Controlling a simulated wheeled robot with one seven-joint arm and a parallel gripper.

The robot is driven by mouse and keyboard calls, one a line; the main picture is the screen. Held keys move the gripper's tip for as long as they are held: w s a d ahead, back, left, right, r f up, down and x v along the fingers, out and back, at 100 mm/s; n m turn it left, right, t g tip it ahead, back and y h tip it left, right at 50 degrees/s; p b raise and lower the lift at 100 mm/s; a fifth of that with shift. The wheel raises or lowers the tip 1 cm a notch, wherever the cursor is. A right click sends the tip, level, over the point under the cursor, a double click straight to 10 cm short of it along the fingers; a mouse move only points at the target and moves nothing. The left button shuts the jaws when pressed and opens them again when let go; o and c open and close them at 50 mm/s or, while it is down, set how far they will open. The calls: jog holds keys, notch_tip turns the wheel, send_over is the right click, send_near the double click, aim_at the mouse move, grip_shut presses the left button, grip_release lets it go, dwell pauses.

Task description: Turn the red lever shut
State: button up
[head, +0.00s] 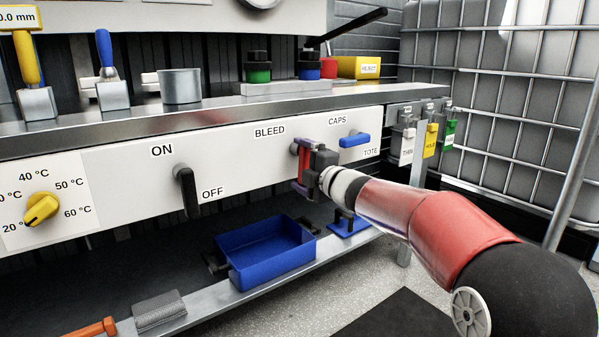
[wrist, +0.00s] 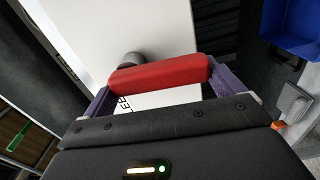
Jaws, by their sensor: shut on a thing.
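The red lever (head: 304,160) is on the white panel below the word BLEED. In the head view my gripper covers much of it, and its handle appears to hang downward. In the wrist view the red handle (wrist: 160,76) spans between my two purple fingers, with its grey pivot (wrist: 132,60) behind it at the panel. My gripper (wrist: 162,88) is shut on the red lever; it also shows in the head view (head: 305,168). Any label below the lever is hidden by my gripper, apart from a few partly seen letters in the wrist view.
A blue lever (head: 354,140) lies sideways between CAPS and TOTE, close right of my gripper. A black lever (head: 188,192) points down toward OFF. A yellow knob (head: 40,209) is at far left. A blue tray (head: 265,252) sits on the lower shelf. Coloured tags (head: 430,140) hang at right.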

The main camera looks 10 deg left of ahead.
jog(key=shift+w+d+f+n, duration=0.1)
jog(key=shift+f+n, duration=0.05)
jog(key=shift+n, duration=0.35)
jog(key=o, duration=1)
jog(key=shift+o, duration=0.2)
jog(key=v, duration=0.7)
jog(key=shift+s+d+b, duration=0.25)
jog(key=shift+d+b, duration=0.05)
